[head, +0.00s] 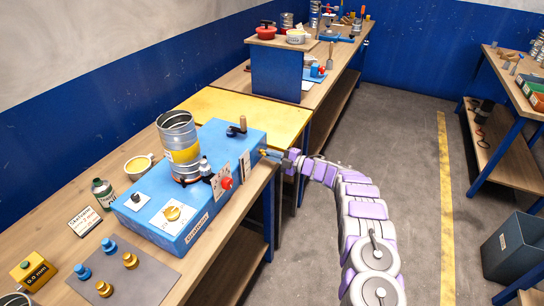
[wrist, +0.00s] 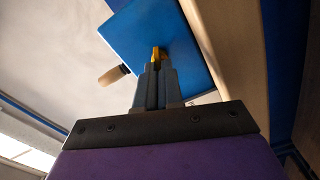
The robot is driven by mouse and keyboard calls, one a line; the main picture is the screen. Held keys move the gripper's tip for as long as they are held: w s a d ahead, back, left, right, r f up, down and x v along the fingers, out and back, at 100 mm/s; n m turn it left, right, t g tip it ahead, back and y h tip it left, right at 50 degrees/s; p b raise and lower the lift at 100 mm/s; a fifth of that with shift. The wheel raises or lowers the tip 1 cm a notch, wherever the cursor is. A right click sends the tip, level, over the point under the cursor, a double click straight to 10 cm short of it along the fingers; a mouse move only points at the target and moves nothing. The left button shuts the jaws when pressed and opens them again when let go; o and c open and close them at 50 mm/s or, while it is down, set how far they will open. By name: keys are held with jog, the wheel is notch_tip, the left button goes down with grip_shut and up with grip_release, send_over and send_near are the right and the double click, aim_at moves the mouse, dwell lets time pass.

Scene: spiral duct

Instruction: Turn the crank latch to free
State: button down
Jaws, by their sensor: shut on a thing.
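A blue machine box (head: 150,225) stands on the wooden bench, with a spiral metal duct (head: 176,130) upright on it. A black crank with a wooden handle (head: 242,124) sits on the box top near its far end; the handle also shows in the wrist view (wrist: 113,75). My gripper (head: 274,155) is at the right end of the box. In the wrist view its fingers (wrist: 157,68) are shut on a small yellow lever (wrist: 158,52) against the blue face. Most of the lever is hidden between the fingers. I cannot tell its turn angle.
A red knob (head: 226,183) and white label plates are on the box's front side. A grey mat (head: 130,270) with blue and brass knobs lies at the near left. A yellow bench top (head: 240,105) lies behind the box.

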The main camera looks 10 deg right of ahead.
jog(key=shift+f+n, duration=0.1)
jog(key=shift+n, duration=1.2)
jog(key=shift+f, duration=0.1)
jog(key=c, duration=1.3)
grip_release()
jog(key=shift+d, duration=0.1)
jog(key=p+v, duration=0.2)
jog(key=v, duration=1.5)
jog(key=shift+s+d+p, duration=0.1)
jog(key=shift+p, duration=0.2)
